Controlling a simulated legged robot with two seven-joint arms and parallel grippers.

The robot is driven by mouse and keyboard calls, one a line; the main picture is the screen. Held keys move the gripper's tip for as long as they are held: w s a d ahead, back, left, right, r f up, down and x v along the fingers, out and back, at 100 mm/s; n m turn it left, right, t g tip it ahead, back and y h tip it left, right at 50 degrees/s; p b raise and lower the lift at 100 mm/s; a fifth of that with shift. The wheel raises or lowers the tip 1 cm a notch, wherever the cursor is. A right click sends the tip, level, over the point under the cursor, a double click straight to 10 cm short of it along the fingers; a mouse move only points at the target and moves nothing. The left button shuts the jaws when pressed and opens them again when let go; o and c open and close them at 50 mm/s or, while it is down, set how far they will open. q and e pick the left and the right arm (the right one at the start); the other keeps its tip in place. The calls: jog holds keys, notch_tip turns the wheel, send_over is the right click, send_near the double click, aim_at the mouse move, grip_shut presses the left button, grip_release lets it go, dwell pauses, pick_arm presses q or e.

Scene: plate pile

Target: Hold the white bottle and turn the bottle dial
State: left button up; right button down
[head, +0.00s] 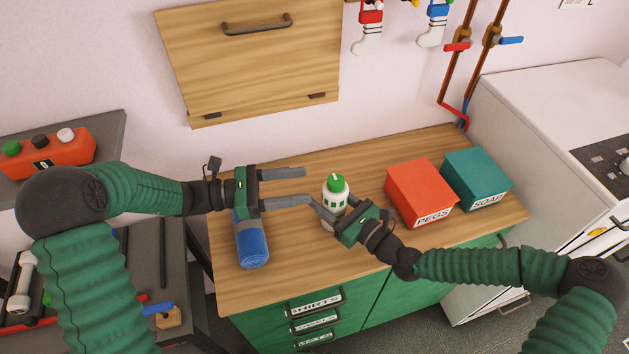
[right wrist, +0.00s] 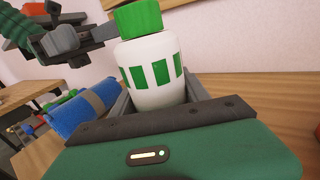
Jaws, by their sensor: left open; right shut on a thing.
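The white bottle (head: 337,193) with green markings stands upright on the wooden counter, and it also shows in the right wrist view (right wrist: 152,80). Its green dial (head: 336,181) sits on top and shows large in the right wrist view (right wrist: 137,18). My right gripper (head: 327,214) is shut around the lower part of the bottle's body. My left gripper (head: 308,186) is open and level, just left of the bottle, its fingers pointing at it. In the right wrist view a left finger reaches close to the dial; whether it touches is unclear.
A blue roll (head: 252,243) lies on the counter under my left gripper. A red PEGS box (head: 420,188) and a teal SOAP box (head: 476,176) stand to the right. The wooden counter (head: 310,262) is clear in front of the bottle.

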jog(key=shift+c, duration=2.3)
grip_release()
jog(key=shift+d, duration=0.1)
